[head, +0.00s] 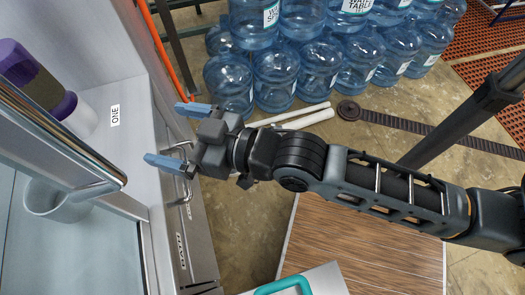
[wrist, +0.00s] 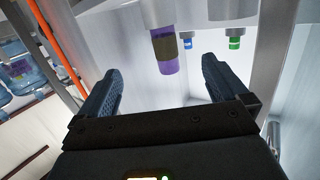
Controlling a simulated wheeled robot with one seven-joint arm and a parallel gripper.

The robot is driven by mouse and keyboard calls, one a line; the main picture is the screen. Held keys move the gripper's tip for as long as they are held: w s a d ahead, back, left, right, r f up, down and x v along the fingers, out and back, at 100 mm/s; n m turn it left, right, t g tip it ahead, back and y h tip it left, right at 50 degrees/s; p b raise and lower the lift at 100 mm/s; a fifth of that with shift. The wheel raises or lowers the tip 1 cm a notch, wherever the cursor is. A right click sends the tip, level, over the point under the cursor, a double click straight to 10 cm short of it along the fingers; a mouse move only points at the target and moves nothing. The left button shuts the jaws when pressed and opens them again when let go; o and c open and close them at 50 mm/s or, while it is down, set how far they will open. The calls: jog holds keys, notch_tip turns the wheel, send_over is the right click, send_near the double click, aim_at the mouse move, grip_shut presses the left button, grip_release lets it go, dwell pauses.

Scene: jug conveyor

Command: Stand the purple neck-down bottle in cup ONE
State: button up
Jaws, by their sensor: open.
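The purple bottle (head: 42,82) with a dark olive band stands at the left in the head view. Its lower end meets a white cup-like holder (head: 82,122), beside the label ONE (head: 115,115); how deep it sits is hidden. In the wrist view, which seems upside down, the bottle (wrist: 165,48) extends from a pale cylinder (wrist: 157,12) at the top edge. My gripper (head: 175,136) is open and empty, its fingers pointing toward the cabinet. The bottle shows in the gap between the fingers but lies beyond the tips, apart from them.
A metal-edged glass panel (head: 60,135) lies in front, with a grey cup (head: 55,200) behind it. Green (wrist: 235,42) and blue (wrist: 187,66) pieces show in the wrist view. Metal handles (head: 183,180) are close below my gripper. Blue water jugs (head: 275,75) stand behind.

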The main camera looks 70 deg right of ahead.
jog(key=s+r+g, duration=0.1)
jog(key=s, duration=2)
jog(key=shift+g, duration=0.4)
